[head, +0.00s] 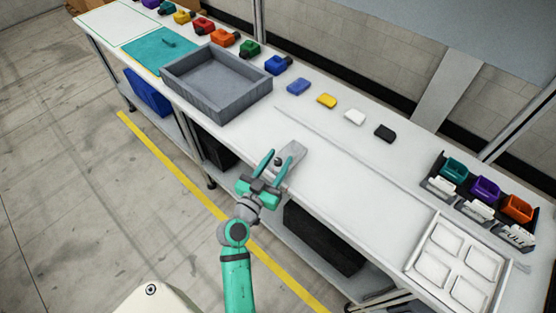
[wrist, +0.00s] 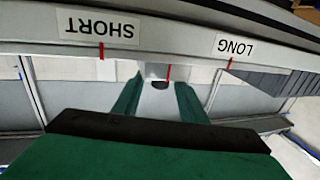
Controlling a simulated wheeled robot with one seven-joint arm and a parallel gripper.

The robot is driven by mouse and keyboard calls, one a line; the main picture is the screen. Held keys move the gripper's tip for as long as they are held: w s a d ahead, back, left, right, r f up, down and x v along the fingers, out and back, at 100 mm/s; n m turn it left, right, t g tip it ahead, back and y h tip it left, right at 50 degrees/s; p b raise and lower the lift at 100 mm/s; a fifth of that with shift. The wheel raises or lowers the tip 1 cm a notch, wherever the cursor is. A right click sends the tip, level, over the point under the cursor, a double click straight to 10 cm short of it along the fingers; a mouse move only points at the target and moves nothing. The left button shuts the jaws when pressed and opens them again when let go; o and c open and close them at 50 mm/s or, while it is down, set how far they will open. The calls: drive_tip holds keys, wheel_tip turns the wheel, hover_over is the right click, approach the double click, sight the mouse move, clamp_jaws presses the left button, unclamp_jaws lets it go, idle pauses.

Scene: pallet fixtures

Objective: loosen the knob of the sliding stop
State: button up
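The sliding stop is a grey metal block (head: 294,151) at the front edge of the long white bench. Its small dark knob (head: 278,161) shows in the head view, and in the wrist view the knob (wrist: 160,86) lies between my fingertips. My gripper (head: 279,158) is open, with its two green fingers on either side of the knob and gaps visible in the wrist view. I cannot tell how deep the fingers reach around it. A red pointer line (wrist: 168,73) on the stop sits between the red marks of the SHORT label (wrist: 98,27) and LONG label (wrist: 235,47), both upside down.
A grey tray (head: 217,85) stands left of the stop. Blue, yellow, white and black blocks (head: 355,117) lie behind. A white tray with square recesses (head: 443,291) and a dark rack with coloured bins (head: 427,185) are at the right. The bench between is clear.

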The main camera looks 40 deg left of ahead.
drive_tip(key=shift+w, duration=0.2)
clamp_jaws()
drive_tip(key=shift+s+n+g+y, duration=0.1)
drive_tip(key=shift+n+g+y, duration=0.2)
drive_tip(key=shift+n+y, duration=0.55)
drive_tip(key=shift+a+n+g+y, duration=0.1)
drive_tip(key=shift+n+g+y, duration=0.75)
drive_tip(key=shift+y, duration=0.65)
drive_tip(key=shift+n+g+y, duration=0.55)
drive_tip(key=shift+n+y, duration=0.45)
drive_tip(key=shift+y, duration=0.75)
drive_tip(key=shift+f+n+g+y, duration=0.1)
drive_tip(key=shift+n+g+y, duration=1.75)
drive_tip(key=shift+g, duration=0.35)
drive_tip(key=shift+n, duration=0.25)
